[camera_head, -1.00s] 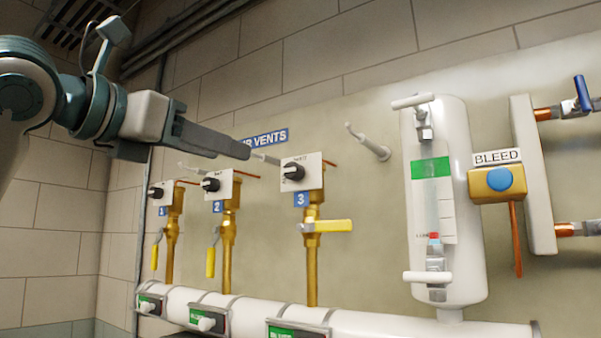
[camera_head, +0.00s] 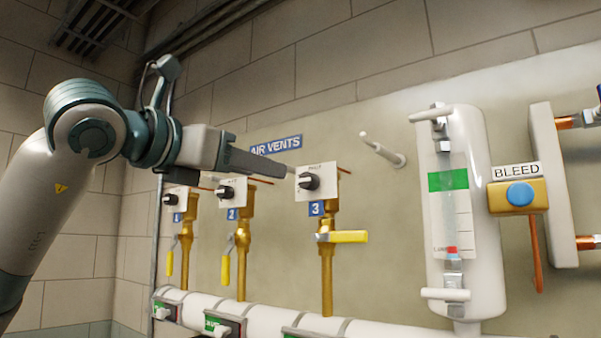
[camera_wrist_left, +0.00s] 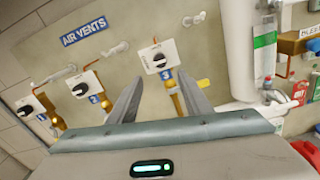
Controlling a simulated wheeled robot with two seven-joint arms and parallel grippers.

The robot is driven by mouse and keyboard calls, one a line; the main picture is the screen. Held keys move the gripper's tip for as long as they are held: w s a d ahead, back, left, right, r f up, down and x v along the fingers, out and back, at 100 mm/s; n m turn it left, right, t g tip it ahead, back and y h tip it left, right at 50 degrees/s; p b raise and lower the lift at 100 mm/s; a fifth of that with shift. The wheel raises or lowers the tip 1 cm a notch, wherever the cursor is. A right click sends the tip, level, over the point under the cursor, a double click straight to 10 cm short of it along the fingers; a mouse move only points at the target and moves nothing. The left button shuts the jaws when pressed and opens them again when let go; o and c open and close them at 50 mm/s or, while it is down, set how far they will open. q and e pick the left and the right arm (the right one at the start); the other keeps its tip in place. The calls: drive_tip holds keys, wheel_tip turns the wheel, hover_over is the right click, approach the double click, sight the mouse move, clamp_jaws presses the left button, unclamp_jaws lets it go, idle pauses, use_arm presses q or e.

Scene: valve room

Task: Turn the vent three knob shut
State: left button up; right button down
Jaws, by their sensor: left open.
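The vent three knob (camera_head: 308,181) is a black knob on a white plate, above a blue 3 tag and a brass pipe. It also shows in the left wrist view (camera_wrist_left: 159,61), beyond and roughly between my fingertips. My left gripper (camera_head: 264,165) comes in from the left, just left of the knob plate. In the left wrist view its two fingers (camera_wrist_left: 162,84) are spread apart with nothing between them. I see no contact with the knob. My right gripper is in neither view.
A yellow lever (camera_head: 348,236) sticks out sideways below vent three. The vent two knob (camera_head: 225,192) and vent one knob (camera_head: 171,200) are to the left. A wall peg (camera_head: 383,150) and the white gauge cylinder (camera_head: 480,230) are to the right. A white pipe (camera_head: 262,318) runs below.

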sight(304, 181)
use_arm(q)
drive_tip(key=p+x, duration=0.5)
drive_tip(key=x, duration=0.6)
drive_tip(key=shift+w+d+r, duration=0.1)
drive_tip(key=shift+w, duration=0.05)
drive_tip(key=shift+w+d, duration=0.3)
drive_tip(key=shift+w, duration=0.1)
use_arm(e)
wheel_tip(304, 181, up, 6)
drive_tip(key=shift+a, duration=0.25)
use_arm(q)
drive_tip(key=shift+c, duration=0.4)
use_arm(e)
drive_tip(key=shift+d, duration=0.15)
use_arm(q)
drive_tip(key=c, duration=1)
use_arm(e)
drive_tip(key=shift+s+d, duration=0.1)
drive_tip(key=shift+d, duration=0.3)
